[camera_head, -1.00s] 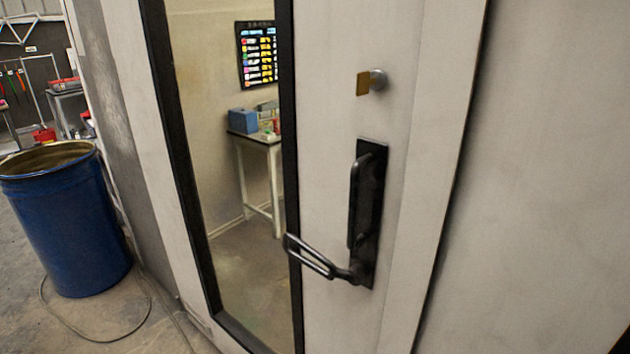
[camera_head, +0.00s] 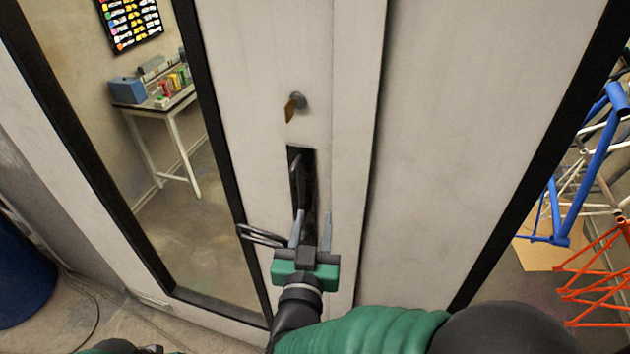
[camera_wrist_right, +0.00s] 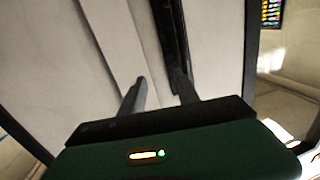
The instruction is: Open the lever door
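The light grey door has a tall window and a black lever handle. Its back plate (camera_head: 307,165) runs down the door, and its looped lever (camera_head: 262,236) points left from the plate's lower part. My right gripper (camera_head: 312,226) is in front of the lower plate, just right of the loop. Its two fingers are apart, and it looks empty. It hides the lever's pivot end. In the right wrist view the open fingers (camera_wrist_right: 158,90) point at the door, with the black plate (camera_wrist_right: 168,30) by the right finger. Whether they touch the handle I cannot tell.
A brass key (camera_head: 293,108) sits in a lock above the handle. Through the window a small table (camera_head: 160,112) shows. A blue barrel (camera_head: 22,275) stands at the left edge. Blue and orange frames (camera_head: 590,170) show through an opening at the right.

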